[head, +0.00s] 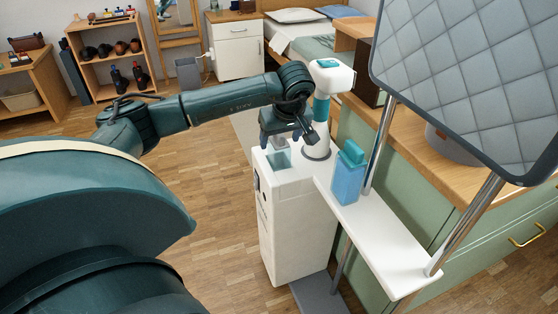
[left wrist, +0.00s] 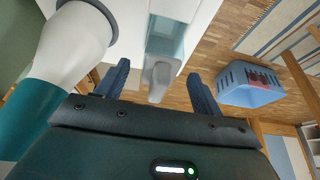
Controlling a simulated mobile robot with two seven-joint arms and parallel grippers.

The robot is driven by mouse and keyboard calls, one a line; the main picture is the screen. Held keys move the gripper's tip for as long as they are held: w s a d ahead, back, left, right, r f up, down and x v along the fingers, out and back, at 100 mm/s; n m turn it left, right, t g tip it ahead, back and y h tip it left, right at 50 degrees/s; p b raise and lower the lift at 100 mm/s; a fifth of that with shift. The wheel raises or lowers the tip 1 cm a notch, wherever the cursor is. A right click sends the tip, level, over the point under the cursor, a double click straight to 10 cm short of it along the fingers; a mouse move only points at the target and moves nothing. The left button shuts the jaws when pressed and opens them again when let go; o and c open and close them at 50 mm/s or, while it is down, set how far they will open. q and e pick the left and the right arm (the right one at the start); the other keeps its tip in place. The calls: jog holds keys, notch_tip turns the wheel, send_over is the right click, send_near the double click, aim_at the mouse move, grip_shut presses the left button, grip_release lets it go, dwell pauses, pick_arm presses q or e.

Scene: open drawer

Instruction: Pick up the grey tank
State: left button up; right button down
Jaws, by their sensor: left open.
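The grey tank sits in the top of the white machine (head: 290,215), its pale see-through part (head: 279,160) showing just below my left gripper (head: 287,138) in the head view. In the left wrist view its grey grip (left wrist: 157,78) lies between the two spread dark fingers of my left gripper (left wrist: 160,75), with a clear part (left wrist: 163,38) behind it. The left gripper is open. I cannot tell whether either finger touches the grip. My right gripper is in neither view.
A white and teal column (head: 321,108) rises right beside my left gripper. A blue bottle (head: 348,178) stands on the white shelf (head: 385,235). A quilted board (head: 475,70) is at the right. The wrist view shows a blue basket (left wrist: 245,88) on the floor.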

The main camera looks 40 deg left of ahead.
pick_arm(q)
jog(key=b+x, duration=0.1)
jog(key=x, duration=0.2)
jog(key=shift+f, duration=0.3)
jog(key=shift+r, duration=0.1)
jog(key=c, duration=1.2)
